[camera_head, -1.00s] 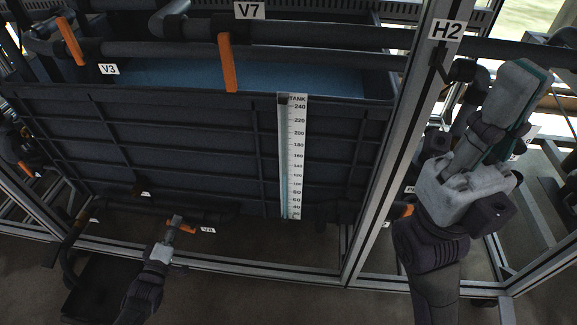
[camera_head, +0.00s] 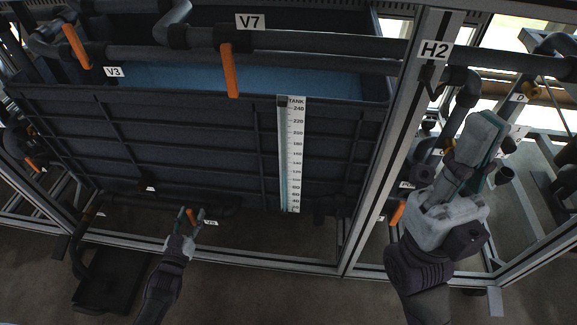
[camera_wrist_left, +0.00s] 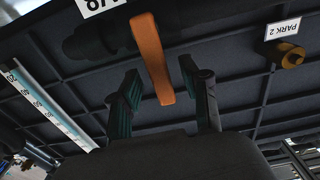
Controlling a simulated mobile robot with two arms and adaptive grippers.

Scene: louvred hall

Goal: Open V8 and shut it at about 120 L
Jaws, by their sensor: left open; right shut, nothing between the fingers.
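The V8 valve's orange handle (camera_head: 191,217) is low at the front of the dark tank (camera_head: 150,140), left of the V8 label (camera_head: 211,223). My left gripper (camera_head: 190,213) is open around it. In the left wrist view the handle (camera_wrist_left: 152,58) lies between the two spread fingers (camera_wrist_left: 160,70), with gaps on both sides. Part of the V8 label (camera_wrist_left: 98,6) shows above. The tank scale (camera_head: 295,150) has a teal sight tube beside it; I cannot read its level surely. My right gripper (camera_head: 488,122) is shut and empty, raised at the right.
Orange handles near V7 (camera_head: 229,68) and V3 (camera_head: 76,45) hang above the tank. A metal post (camera_head: 395,150) labelled H2 stands between my arms. A frame rail (camera_head: 250,260) runs below V8.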

